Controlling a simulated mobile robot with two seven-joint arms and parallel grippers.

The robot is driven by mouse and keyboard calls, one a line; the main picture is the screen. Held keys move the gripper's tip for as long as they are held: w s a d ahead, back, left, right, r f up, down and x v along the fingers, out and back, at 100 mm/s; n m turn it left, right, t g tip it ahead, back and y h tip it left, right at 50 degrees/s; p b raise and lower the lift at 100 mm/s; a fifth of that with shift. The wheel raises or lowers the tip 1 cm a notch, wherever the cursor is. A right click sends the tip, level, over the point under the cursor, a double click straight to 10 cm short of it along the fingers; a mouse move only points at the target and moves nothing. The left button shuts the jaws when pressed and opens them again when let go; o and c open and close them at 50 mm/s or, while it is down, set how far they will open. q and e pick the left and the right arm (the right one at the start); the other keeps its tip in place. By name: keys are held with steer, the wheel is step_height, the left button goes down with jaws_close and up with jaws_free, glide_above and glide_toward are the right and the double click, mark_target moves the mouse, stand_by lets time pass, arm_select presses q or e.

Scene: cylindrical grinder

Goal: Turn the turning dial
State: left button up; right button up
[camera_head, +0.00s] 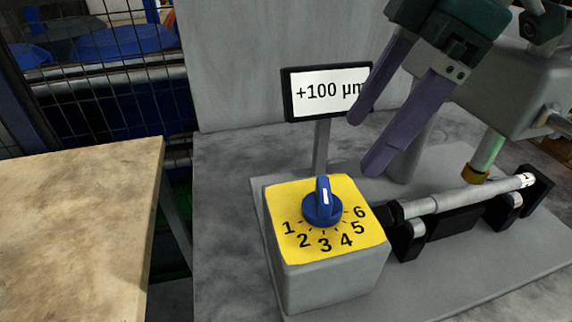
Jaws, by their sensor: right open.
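The turning dial (323,207) is a round blue knob with a raised grip and a white pointer line. It sits on the yellow top face (285,240) of a grey box (335,280), with the numbers 1 to 6 around its near side. The white line is on the upper part of the grip. My right gripper (364,144) comes in from the upper right, with two purple fingers apart and nothing between them. Its fingertips are above and to the right of the dial, apart from it. My left gripper does not show.
A small display (328,92) reading "+100 µm" stands on a post behind the dial, partly covered by a finger. A shaft (470,197) in black holders lies right of the box. A worn table (75,230) is at left, and a wire fence (95,70) behind.

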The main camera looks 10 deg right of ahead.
mark_target(329, 188)
steer(key=x, duration=0.3)
steer(key=b+x, duration=0.1)
steer(key=x, duration=0.6)
steer(key=shift+w+d+f, duration=0.15)
steer(key=shift+d+f, duration=0.05)
steer(key=shift+f, duration=0.05)
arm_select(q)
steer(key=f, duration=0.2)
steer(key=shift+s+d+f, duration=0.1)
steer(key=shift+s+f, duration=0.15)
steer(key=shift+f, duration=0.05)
arm_select(e)
steer(key=shift+c, duration=0.2)
